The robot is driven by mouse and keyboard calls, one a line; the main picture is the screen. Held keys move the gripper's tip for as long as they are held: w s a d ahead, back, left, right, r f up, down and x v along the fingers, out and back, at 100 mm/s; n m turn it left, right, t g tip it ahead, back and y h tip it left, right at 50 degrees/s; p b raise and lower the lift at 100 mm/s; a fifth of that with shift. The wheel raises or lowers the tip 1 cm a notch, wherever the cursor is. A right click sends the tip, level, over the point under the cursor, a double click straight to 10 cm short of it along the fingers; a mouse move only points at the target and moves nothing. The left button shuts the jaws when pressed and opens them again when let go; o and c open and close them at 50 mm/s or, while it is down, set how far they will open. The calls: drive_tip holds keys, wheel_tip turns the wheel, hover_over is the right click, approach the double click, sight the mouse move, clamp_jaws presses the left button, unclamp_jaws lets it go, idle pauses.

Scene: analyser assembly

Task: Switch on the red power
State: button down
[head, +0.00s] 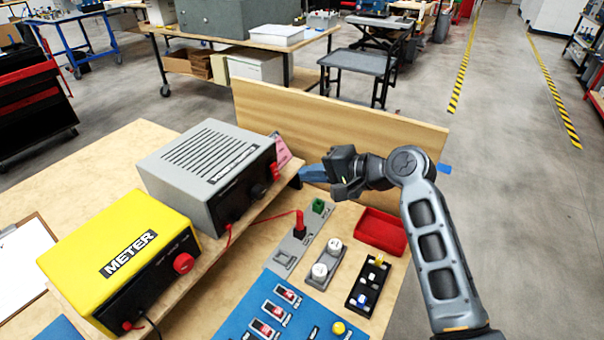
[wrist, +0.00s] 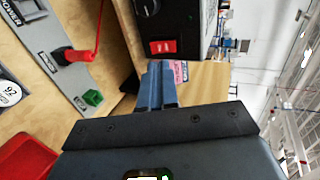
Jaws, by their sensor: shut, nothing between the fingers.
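The red power switch (wrist: 162,47) is a red rocker on the black front panel of a grey vented box (head: 205,165). In the head view the red switch (head: 275,171) shows at the panel's right end. Whether it is on or off I cannot tell. My gripper (head: 306,174) has blue fingers, shut and empty, pointing at the right end of the box. In the wrist view the gripper's fingertips (wrist: 160,68) are just below the switch, seemingly a small gap short of it; contact cannot be made out.
A grey plate with a red plug (head: 299,228) and a green block (head: 318,206) lies below. A red tray (head: 381,231) and a wooden back board (head: 330,125) are near my arm.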

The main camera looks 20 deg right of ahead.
drive_tip(key=v, duration=0.6)
drive_tip(key=shift+d+r+b, duration=0.15)
drive_tip(key=shift+r+b, duration=0.15)
drive_tip(key=shift+r, duration=0.1)
drive_tip(key=shift+s, duration=0.15)
